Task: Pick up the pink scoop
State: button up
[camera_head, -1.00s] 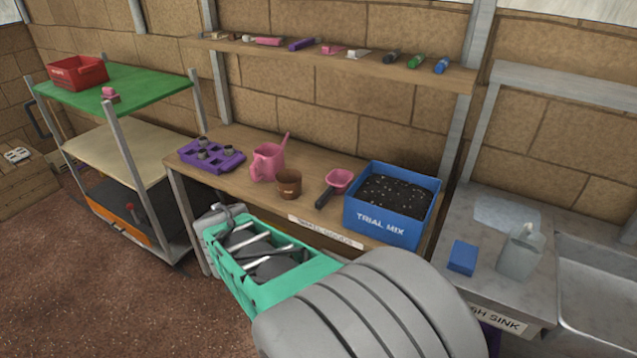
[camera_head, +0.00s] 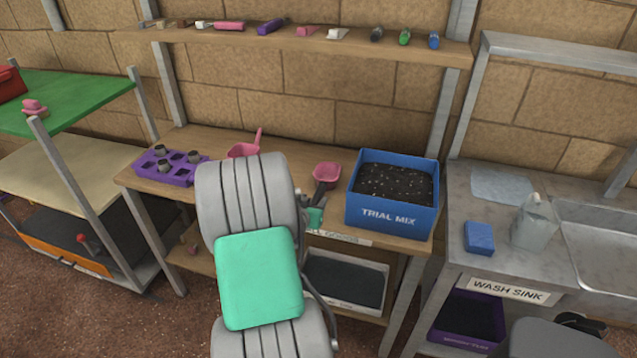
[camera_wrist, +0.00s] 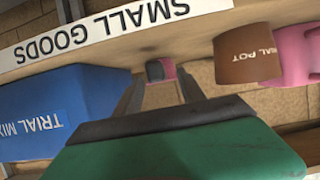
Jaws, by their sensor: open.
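The pink scoop (camera_head: 327,173) lies on the wooden bench, left of the blue bin. Its dark handle points toward the front edge. In the wrist view, which is upside down, the scoop (camera_wrist: 168,69) shows as a small pink patch with the dark handle end, between the finger shapes. My gripper (camera_wrist: 160,93) is open and empty, near the bench's front edge and facing the handle. In the head view my arm hides most of the gripper; a bit of teal shows just in front of the handle. I see no contact with the scoop.
The blue TRIAL MIX bin (camera_head: 392,205) stands close right of the scoop. A brown pot (camera_wrist: 246,55) and a pink watering can (camera_wrist: 298,55) are on the other side. A purple tray (camera_head: 168,170) is further left. A shelf (camera_head: 300,42) runs above the bench.

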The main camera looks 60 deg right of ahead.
aim_at(320, 193)
jog(key=p+x, duration=0.1)
jog(key=x, duration=0.6)
jog(key=shift+s+d, duration=0.1)
jog(key=shift+s, duration=0.1)
grip_shut()
jog(key=shift+r, duration=0.1)
